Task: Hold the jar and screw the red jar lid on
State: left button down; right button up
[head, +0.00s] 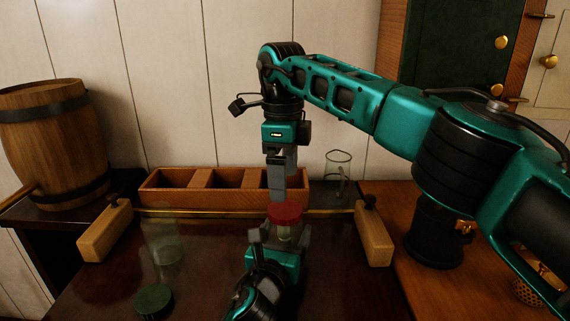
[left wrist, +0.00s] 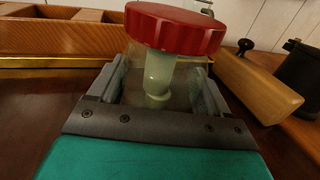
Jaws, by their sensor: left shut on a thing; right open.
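The red jar lid (head: 285,212) sits on top of a clear glass jar (head: 284,233); I cannot tell how far it is threaded. In the left wrist view the lid (left wrist: 176,28) covers the mouth of the jar (left wrist: 125,85), and a pale, stem-like shape shows inside the glass. My left gripper (head: 276,240) is shut on the jar's sides, with a finger on each side. My right gripper (head: 282,196) points straight down over the lid, open, its grey fingertips close to the lid's top. I cannot tell if they touch it.
A wooden box with compartments (head: 225,208) stands behind. A brass rail runs between wooden blocks (head: 106,232) and (head: 373,236). A glass jar (head: 162,240) and a dark green lid (head: 153,300) are left. A glass mug (head: 338,172) stands behind right. A barrel (head: 50,145) is far left.

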aim_at(285, 208)
jog(key=n, duration=0.3)
jog(key=r+n, duration=0.1)
jog(key=n, duration=0.1)
jog(key=shift+n, duration=0.4)
jog(key=n, duration=0.5)
jog(key=shift+s+d+r+n, duration=0.1)
jog(key=shift+r+n, duration=0.2)
jog(key=shift+r, duration=0.05)
jog(key=shift+f, duration=4.05)
